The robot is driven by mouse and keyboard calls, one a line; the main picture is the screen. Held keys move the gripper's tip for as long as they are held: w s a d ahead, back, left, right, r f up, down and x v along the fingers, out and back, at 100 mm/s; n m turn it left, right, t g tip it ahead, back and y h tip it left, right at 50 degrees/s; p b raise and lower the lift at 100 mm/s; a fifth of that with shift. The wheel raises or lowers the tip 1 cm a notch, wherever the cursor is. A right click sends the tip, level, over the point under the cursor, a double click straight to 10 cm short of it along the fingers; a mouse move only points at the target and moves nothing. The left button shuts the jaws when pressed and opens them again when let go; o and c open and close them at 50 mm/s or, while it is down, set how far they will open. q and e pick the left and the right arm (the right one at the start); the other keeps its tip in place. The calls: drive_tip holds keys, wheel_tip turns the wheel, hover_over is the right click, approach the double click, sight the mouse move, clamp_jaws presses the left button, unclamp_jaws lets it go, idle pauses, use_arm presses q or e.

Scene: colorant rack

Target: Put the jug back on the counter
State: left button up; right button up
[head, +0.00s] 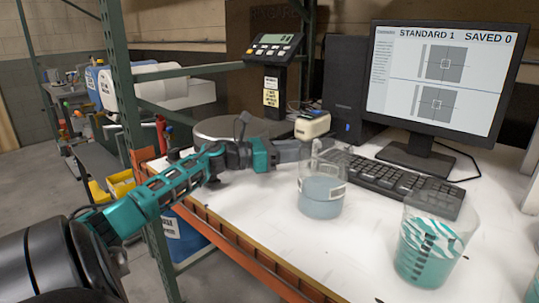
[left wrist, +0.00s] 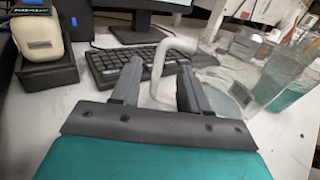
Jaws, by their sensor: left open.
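The clear jug (head: 322,197) with grey-blue liquid stands upright on the white counter (head: 245,187), in front of the keyboard. My left gripper (head: 300,150) is at the jug's upper left side, its arm reaching in from the left. In the left wrist view the fingers of my left gripper (left wrist: 160,68) are apart. The jug's pale handle (left wrist: 158,72) shows between them, with gaps on both sides. The jug's clear body (left wrist: 232,86) is to the right of the fingers there. My right gripper is not in view.
A clear beaker (head: 428,250) with teal liquid stands at the counter's front right. Behind the jug are a keyboard (head: 395,180), a monitor (head: 440,80) and a small white device (head: 312,125). A round scale plate (head: 235,130) is at the back left. The counter's front left is clear.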

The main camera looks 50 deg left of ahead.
use_arm(q)
drive_tip(key=v, duration=0.6)
drive_tip(key=shift+s, duration=0.25)
drive_tip(key=shift+a, duration=0.15)
idle(0.3)
